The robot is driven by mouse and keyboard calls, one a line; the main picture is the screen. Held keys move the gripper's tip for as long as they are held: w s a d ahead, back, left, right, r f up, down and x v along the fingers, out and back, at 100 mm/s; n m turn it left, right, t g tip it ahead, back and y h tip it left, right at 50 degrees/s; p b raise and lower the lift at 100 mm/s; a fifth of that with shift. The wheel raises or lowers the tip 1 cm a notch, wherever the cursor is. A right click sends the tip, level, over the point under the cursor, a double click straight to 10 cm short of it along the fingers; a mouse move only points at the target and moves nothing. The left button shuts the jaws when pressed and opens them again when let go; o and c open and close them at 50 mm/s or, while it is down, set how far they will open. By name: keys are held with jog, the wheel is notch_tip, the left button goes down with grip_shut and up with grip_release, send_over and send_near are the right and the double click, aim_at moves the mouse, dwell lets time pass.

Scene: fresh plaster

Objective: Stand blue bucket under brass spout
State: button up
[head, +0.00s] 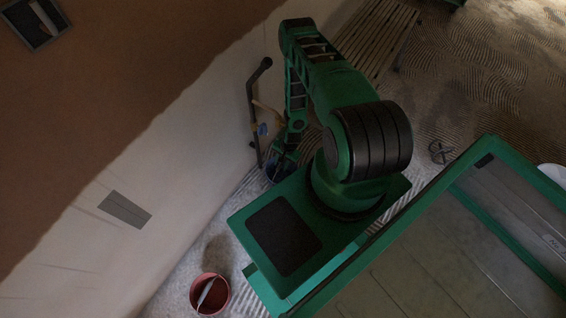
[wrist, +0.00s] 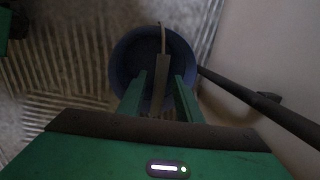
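The blue bucket (wrist: 124,52) stands on the floor in the wrist view, with its round mouth facing my camera. Its raised handle with a brownish grip (wrist: 162,72) lies between my fingers. In the head view a sliver of the bucket (head: 268,173) shows by the wall, mostly hidden behind my arm. My gripper (wrist: 161,78) is open, with a gap on either side of the grip. In the head view it points down at the bucket. A tan piece (head: 267,108) above a small blue part on the wall may be the brass spout; my arm partly covers it.
A dark pipe (head: 251,100) runs down the wall beside the bucket and shows close on the right in the wrist view (wrist: 245,97). A red bucket (head: 223,296) stands on the floor at the bottom. A slatted wooden piece (head: 380,38) lies at the top.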

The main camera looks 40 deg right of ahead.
notch_tip(320, 180, up, 12)
jog(key=s+d, duration=0.1)
jog(key=shift+d, duration=0.35)
jog(key=shift+s, duration=0.15)
dwell(0.4)
